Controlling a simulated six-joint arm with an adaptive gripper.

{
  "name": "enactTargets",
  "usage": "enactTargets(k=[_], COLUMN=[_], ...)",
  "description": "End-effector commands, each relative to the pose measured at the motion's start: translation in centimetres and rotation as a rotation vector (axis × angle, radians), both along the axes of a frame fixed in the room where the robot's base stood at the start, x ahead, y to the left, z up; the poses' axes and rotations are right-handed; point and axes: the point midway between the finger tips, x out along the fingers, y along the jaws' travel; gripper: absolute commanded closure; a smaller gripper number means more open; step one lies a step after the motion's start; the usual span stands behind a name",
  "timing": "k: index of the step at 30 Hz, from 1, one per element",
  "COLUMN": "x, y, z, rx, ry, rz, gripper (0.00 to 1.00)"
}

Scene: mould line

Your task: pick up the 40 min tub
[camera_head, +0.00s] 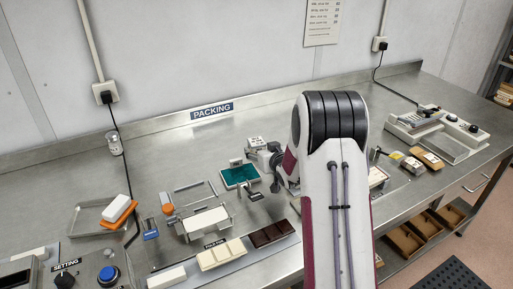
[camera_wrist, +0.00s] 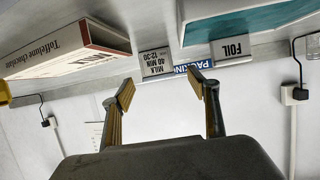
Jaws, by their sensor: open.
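A small grey tag reading "MILK 40 MIN 12:30" (camera_wrist: 156,62) shows in the wrist view, just past my fingertips and between their lines. A small white printed piece, perhaps the same tag, stands near my gripper in the head view (camera_head: 254,141). I cannot make out a tub body with certainty; part of that area is hidden by my arm. My gripper (camera_wrist: 161,88) is open, with nothing between its two tan-padded fingers. In the head view it is low over the bench, right of the teal tray, mostly hidden by my forearm.
The teal tray (camera_head: 240,176) lies left of my gripper; a "FOIL" tag (camera_wrist: 232,50) is close by. A chocolate carton (camera_wrist: 75,50) is at the wrist view's left. A scale (camera_head: 440,145) stands at right.

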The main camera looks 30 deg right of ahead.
Motion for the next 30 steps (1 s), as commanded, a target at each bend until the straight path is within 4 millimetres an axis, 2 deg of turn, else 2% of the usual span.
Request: enactTargets(k=[6,22,30], x=[1.1,1.6,3.5], y=[-0.2,-0.3,-0.7], z=[-0.5,-0.6,-1.2], rx=[0.000,0.000,0.000], ry=[0.000,0.001,0.001], rz=[0.000,0.000,0.000], gripper=[0.40,0.40,0.40])
